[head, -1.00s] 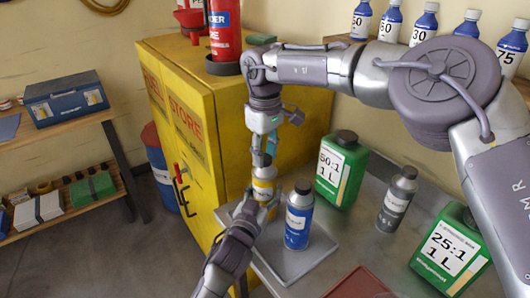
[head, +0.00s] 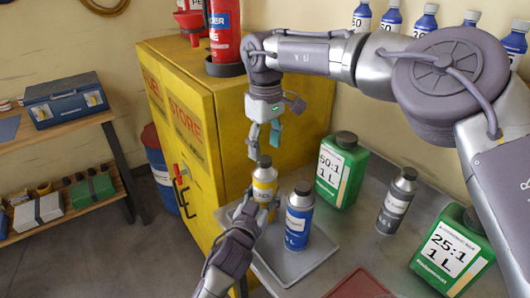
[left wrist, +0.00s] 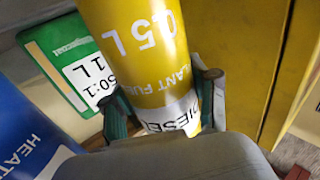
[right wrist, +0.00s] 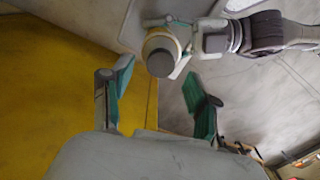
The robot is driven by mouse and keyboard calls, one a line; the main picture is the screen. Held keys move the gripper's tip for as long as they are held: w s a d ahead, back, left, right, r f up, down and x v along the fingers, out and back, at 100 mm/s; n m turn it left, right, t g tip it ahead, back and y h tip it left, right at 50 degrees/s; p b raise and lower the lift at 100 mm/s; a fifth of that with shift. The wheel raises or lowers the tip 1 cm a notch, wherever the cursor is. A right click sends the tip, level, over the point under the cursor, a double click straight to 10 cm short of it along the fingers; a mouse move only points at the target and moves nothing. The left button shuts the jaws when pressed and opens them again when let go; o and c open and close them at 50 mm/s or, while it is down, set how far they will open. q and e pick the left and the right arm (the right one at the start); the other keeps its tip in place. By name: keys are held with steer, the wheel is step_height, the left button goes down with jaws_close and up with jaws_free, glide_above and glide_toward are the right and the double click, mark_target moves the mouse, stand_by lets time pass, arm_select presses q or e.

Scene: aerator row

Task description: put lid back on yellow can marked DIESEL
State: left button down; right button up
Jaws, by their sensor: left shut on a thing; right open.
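The yellow can (head: 265,188) stands upright at the left of the grey tray. Its DIESEL label shows upside down in the left wrist view (left wrist: 150,40). A grey round lid (head: 264,161) sits on its top and looks level; it also shows in the right wrist view (right wrist: 160,60).
A blue can (head: 298,218) with a dark cap stands close to the right of the yellow can on the grey tray (head: 320,252). Green jugs (head: 342,172) and a grey bottle (head: 396,205) stand farther right. The yellow cabinet (head: 225,125) is behind and left.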

steer(key=shift+r, duration=0.9)
steer(key=shift+c, duration=0.3)
